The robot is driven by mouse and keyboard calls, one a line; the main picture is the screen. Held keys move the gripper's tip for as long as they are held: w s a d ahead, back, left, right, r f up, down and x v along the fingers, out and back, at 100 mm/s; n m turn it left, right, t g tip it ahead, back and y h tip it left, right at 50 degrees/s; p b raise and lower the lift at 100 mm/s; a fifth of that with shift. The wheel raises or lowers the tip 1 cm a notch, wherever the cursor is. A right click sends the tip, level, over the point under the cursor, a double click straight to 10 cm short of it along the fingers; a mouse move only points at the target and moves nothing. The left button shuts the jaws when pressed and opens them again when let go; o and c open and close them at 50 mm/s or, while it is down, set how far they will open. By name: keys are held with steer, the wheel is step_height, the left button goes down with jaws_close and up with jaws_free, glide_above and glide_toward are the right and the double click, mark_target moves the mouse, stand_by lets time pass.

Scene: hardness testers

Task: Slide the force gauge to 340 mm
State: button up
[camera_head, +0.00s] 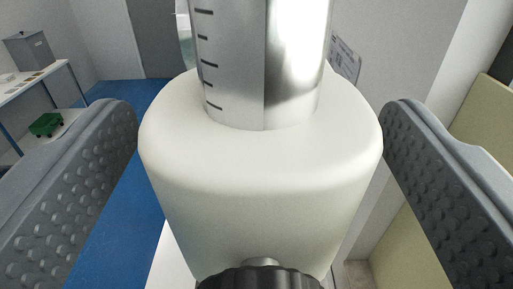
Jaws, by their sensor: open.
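A white rounded body (262,180), which looks like the force gauge's sliding part, fills the middle of the view. A shiny metal column (262,60) with black scale marks on its left side rises out of its top. No numbers on the scale can be read. A black ribbed knob (262,278) shows at the bottom edge, on the front of the white body. My gripper (260,150) is open, with one grey studded finger on each side of the white body. Gaps show between the fingers and the body at both sides.
A white table (35,82) with a grey box (28,48) stands at the far left, with a green crate (46,124) on a lower level. The blue floor (120,235) is open at left. A pale yellowish panel (480,120) is at right.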

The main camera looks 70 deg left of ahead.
steer(key=b+v, duration=0.1)
steer(key=v, duration=1.2)
steer(key=shift+d+b, duration=0.35)
steer(key=shift+b, duration=0.05)
steer(key=shift+s+a, duration=0.1)
step_height(320, 180, down, 5)
steer(key=s+a+m+t+h+b, duration=0.25)
steer(key=m+t+h+b, duration=0.2)
steer(key=m+h, duration=0.3)
steer(key=s+d+f+m+t+h+b, duration=0.2)
steer(key=s+d+f+m+t+h, duration=0.2)
steer(key=h, duration=0.5)
steer(key=shift+d+f+m+t+b, duration=0.35)
steer(key=shift+d+f+m, duration=0.9)
steer(key=shift+d+f, duration=0.5)
steer(key=shift+a+f+h, duration=0.1)
steer(key=shift+a+h, duration=0.05)
steer(key=shift+h, duration=0.1)
stand_by(0.3)
